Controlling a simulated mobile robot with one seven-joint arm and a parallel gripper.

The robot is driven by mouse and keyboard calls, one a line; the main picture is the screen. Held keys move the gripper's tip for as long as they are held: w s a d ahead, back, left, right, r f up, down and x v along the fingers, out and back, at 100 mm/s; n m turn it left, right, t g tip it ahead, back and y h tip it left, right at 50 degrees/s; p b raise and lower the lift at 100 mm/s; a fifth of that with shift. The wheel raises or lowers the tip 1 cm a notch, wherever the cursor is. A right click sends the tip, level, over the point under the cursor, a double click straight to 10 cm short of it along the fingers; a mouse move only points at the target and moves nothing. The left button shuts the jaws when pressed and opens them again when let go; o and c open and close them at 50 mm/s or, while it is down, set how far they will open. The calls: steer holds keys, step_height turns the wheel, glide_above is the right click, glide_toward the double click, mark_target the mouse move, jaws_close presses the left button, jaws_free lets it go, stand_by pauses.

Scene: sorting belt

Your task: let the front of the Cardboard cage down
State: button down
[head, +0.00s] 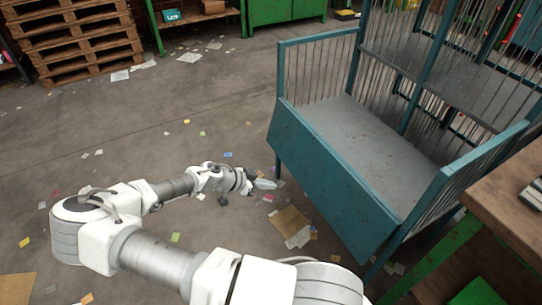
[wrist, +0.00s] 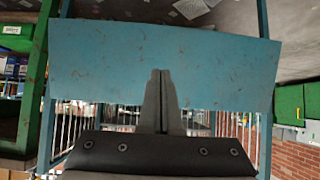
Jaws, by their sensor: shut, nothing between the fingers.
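The teal metal cage (head: 285,70) stands at the right of the head view, with barred sides and a grey deck (head: 365,150). Its front panel (head: 325,185) hangs down and a little outward from the deck's front edge. The opening above the panel is clear. In the wrist view the panel (wrist: 100,62) spans the middle, with the picture upside down and bars beyond it. My gripper (head: 268,184) is shut and empty, low in front of the panel and apart from it. Its fingertips (wrist: 160,72) overlap the panel in the wrist view. No cage label is readable.
A wooden-topped bench (head: 500,215) with a green frame stands close to the cage's right. Pallets (head: 75,40) and green cabinets (head: 285,10) stand at the back. Paper scraps and cardboard (head: 288,222) litter the floor.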

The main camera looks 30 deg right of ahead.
step_height(320, 180, up, 11)
steer(key=d+p, duration=0.1)
steer(key=p, duration=0.5)
steer(key=shift+f+p, duration=0.2)
steer(key=shift+p, duration=0.2)
steer(key=shift+s+a+y, duration=0.1)
steer(key=shift+s+y, duration=0.05)
steer(key=shift+y, duration=0.15)
steer(key=s+a+r+n+t+y, duration=0.1)
steer(key=s+a+r+n+y, duration=0.3)
steer(key=a+r, duration=0.5)
steer(key=s+a+r+n+y, duration=0.1)
steer(key=a+r+n+y, duration=0.45)
steer(key=a+r, duration=0.35)
steer(key=s+a+r+n+t, duration=0.1)
steer(key=s+r+n+t, duration=0.2)
steer(key=s+r+n, duration=0.45)
steer(key=s+r+n+t, duration=0.25)
steer(key=s+r, duration=0.25)
steer(key=r, duration=0.5)
step_height(320, 180, up, 17)
steer(key=p, duration=1.7)
steer(key=shift+s+a+r+p, duration=0.15)
steer(key=shift+a+p, duration=0.05)
steer(key=shift+p, duration=0.1)
